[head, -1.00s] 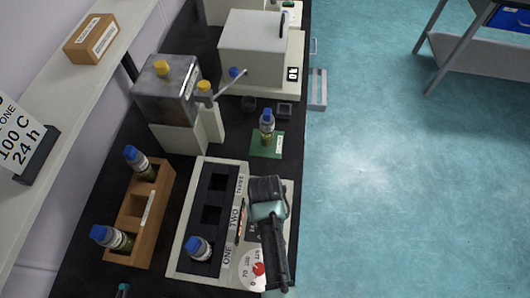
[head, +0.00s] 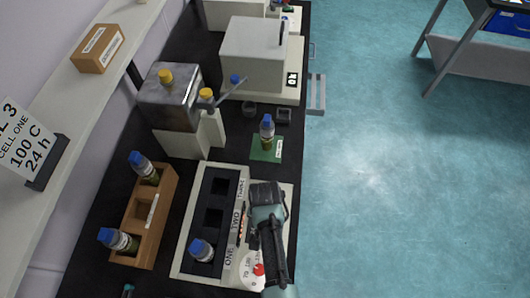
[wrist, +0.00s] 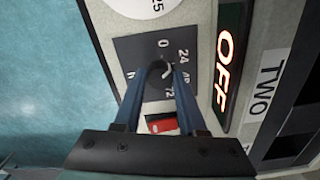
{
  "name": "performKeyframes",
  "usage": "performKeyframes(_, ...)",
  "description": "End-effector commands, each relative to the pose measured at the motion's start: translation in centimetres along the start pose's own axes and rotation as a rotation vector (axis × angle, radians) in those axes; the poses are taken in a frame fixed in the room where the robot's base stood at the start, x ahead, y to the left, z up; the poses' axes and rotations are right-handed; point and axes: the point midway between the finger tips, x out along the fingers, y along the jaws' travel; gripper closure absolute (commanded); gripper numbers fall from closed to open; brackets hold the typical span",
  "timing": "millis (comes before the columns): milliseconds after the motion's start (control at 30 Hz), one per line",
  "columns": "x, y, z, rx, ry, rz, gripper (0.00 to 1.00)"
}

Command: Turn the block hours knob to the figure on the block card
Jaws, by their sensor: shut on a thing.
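The block hours knob (wrist: 157,76) is a small dark knob on a black plate (wrist: 130,50) marked 0, 24 and 72 in the wrist view; another figure is partly covered. A light mark on the knob points roughly toward 24, but its exact line is hard to tell. My gripper (wrist: 159,84) is shut on the knob, one finger on each side. In the head view my gripper hides most of the plate on the block unit (head: 182,262). The block card (head: 27,140) stands on the shelf at left, reading CELL ONE, 100 C, 24 h.
Beside the knob are a display (wrist: 226,68) reading OFF, a red switch (wrist: 161,123) and a white dial (head: 250,270). A blue-capped bottle (head: 201,249) sits in position ONE. A wooden rack (head: 150,215) stands left; another bottle (head: 267,130) stands on a green mat.

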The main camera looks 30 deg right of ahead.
Motion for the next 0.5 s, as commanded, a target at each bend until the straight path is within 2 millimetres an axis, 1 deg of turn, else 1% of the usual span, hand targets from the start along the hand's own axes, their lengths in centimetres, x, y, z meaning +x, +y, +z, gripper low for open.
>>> performKeyframes(200, -0.13, -0.04, -0.07, 0.131, 0.001, 0.000, 1.00)
performKeyframes(500, -0.06, -0.04, -0.08, 0.222, 0.002, 0.000, 1.00)
